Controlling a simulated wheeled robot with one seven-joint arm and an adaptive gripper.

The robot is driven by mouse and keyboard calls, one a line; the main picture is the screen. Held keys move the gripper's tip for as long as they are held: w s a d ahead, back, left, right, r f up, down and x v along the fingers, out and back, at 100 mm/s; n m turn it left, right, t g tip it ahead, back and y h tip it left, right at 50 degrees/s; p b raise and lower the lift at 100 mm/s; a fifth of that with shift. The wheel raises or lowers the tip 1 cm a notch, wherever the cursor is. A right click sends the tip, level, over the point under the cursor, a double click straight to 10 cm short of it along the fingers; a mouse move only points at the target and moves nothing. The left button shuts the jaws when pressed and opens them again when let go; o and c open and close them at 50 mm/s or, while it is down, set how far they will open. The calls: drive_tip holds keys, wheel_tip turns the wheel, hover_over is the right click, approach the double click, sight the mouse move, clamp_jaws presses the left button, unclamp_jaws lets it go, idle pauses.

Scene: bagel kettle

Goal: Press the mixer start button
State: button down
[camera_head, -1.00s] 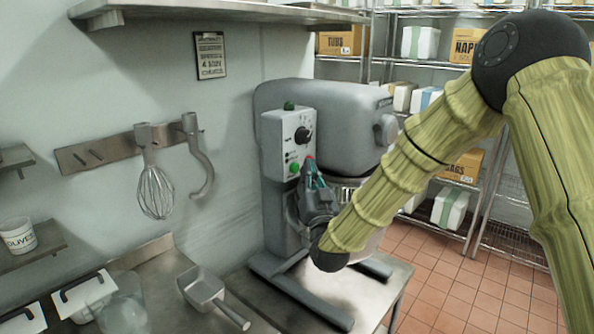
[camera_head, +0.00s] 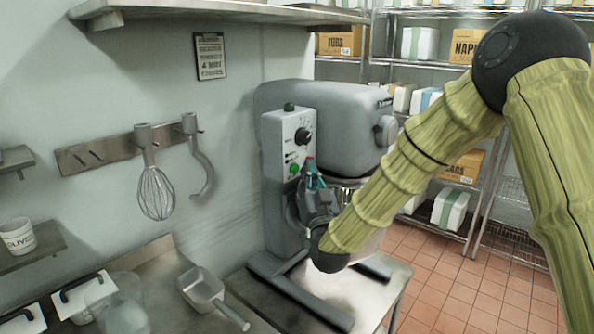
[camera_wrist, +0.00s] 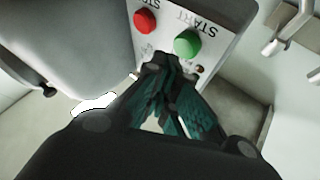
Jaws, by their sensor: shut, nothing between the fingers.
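The grey mixer (camera_head: 330,120) stands on a low metal table, with a light control panel (camera_head: 280,150) on its front left. The green start button (camera_head: 294,169) is low on the panel. In the wrist view the green button (camera_wrist: 187,42) sits under the word START, beside the red stop button (camera_wrist: 145,21). My gripper (camera_head: 311,170) is at the panel, just right of the green button in the head view. In the wrist view my gripper's fingertips (camera_wrist: 157,68) are together and empty, close to the green button. I cannot tell whether they touch the panel.
A whisk (camera_head: 156,190) and a dough hook (camera_head: 200,165) hang on the wall rack at left. A metal scoop (camera_head: 203,289) lies on the counter. Wire shelves (camera_head: 480,215) with boxes stand behind at right. The tiled floor (camera_head: 450,290) there is clear.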

drive_tip(key=shift+a, duration=0.1)
idle(0.3)
drive_tip(key=shift+w+a+b, duration=0.25)
drive_tip(key=shift+b, duration=0.1)
